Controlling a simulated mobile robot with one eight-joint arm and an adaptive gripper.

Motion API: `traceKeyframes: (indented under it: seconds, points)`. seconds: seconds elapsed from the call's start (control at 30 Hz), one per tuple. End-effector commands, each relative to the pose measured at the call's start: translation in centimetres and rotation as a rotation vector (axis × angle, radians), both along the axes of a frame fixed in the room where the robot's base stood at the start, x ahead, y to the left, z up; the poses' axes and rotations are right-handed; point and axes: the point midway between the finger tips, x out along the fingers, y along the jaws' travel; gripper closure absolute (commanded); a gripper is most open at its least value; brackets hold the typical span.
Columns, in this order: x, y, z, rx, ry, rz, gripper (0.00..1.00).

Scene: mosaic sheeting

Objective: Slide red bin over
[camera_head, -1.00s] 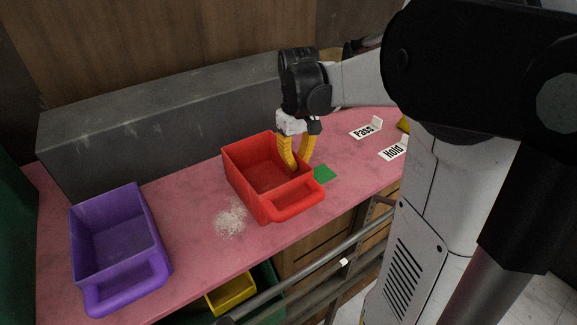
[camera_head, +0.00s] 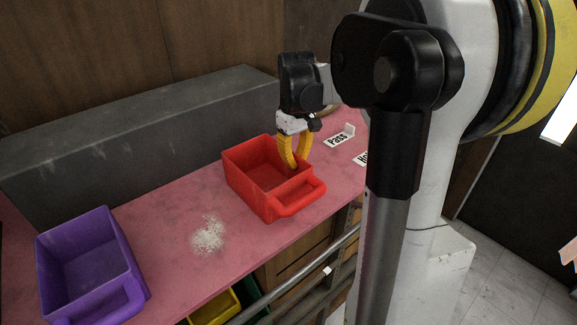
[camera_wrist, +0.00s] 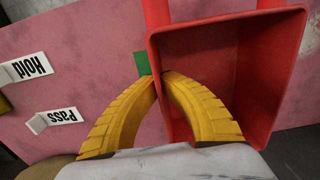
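The red bin (camera_head: 243,186) stands upright on the pink tabletop, with its handle toward the table's front edge. My gripper (camera_head: 294,165) is at its right wall. In the wrist view, one yellow finger is inside the bin (camera_wrist: 285,75) and the other outside. The fingertips (camera_wrist: 160,80) close on the wall between them. A green square (camera_wrist: 141,62) lies on the table against the outside of that wall, partly covered. It is hidden in the head view.
A purple bin (camera_head: 75,250) stands at the left. Pale crumbs (camera_head: 208,236) lie between the bins. A "Pass" sign (camera_head: 340,137) and a "Hold" sign (camera_wrist: 28,68) stand beyond the gripper. A grey block (camera_head: 130,140) runs along the back. A rail (camera_head: 300,275) fronts the table.

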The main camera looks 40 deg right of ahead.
Motion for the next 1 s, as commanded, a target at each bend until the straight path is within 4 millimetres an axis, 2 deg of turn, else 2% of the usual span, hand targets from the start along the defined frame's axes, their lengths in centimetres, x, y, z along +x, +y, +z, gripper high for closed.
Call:
traceKeyframes:
  seconds: [0.5, 0.83, 0.87, 0.93, 1.0]
  points:
    - [0.0, -4.0, 0.0, -0.001, 0.0, -0.002, 1.0]
    - [0.0, -4.4, 0.0, -0.001, 0.0, 0.0, 1.0]
    - [0.0, -4.4, 0.0, -0.001, 0.0, 0.0, 0.94]
    - [0.0, -4.3, 0.0, -0.001, 0.0, 0.0, 0.73]
    - [0.0, -4.3, 0.0, -0.001, 0.0, 0.0, 0.69]
